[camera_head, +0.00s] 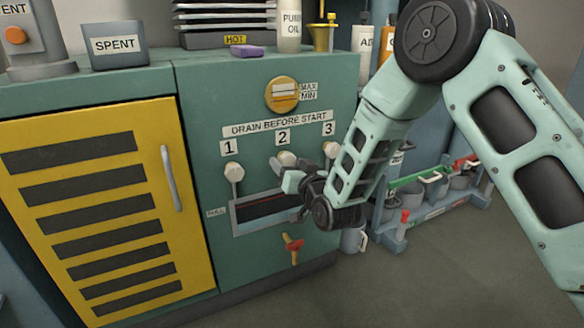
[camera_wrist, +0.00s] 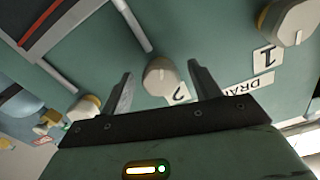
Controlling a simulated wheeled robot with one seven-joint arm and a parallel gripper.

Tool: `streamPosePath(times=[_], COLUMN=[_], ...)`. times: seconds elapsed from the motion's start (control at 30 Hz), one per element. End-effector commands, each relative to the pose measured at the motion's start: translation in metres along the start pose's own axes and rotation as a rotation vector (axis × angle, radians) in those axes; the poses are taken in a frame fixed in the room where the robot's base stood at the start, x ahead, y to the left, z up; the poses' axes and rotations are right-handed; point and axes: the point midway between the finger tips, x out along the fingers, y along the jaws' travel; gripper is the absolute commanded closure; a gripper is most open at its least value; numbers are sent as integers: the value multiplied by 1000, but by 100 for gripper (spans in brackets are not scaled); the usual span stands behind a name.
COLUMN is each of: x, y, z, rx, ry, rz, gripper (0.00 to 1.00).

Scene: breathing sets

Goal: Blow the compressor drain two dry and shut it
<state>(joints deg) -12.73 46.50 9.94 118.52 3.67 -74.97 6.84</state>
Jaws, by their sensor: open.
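The compressor cabinet (camera_head: 205,150) is green, with a plate (camera_head: 275,124) reading "DRAIN BEFORE START" above three numbered pale knobs. Drain two's knob (camera_head: 286,158) sits under the "2" label, partly hidden by my gripper (camera_head: 291,184). In the wrist view this knob (camera_wrist: 160,76) shows between my two open fingers (camera_wrist: 160,80), with visible space on both sides. I cannot tell how far in front of it the fingertips are. A thin pale pipe (camera_wrist: 132,25) runs close to that knob. No flow from the drain is visible.
Knob one (camera_head: 232,172) is to the left and knob three (camera_head: 331,149) to the right. A dark window with a red line (camera_head: 268,207) and a red-handled valve (camera_head: 292,247) are below.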

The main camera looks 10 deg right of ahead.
Motion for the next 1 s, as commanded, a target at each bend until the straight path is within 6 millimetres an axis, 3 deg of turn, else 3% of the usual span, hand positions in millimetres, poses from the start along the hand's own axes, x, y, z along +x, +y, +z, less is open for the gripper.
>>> streamPosePath(times=[0.13,0.27,0.7,1.0], x=[-8,-28,-130,-170], y=[0,-1,-1,0], z=[-1,-3,0,0], rx=[0,0,0,0], ry=[0,-3,-6,-4], rz=[0,0,1,1], gripper=[38,38,38,38])
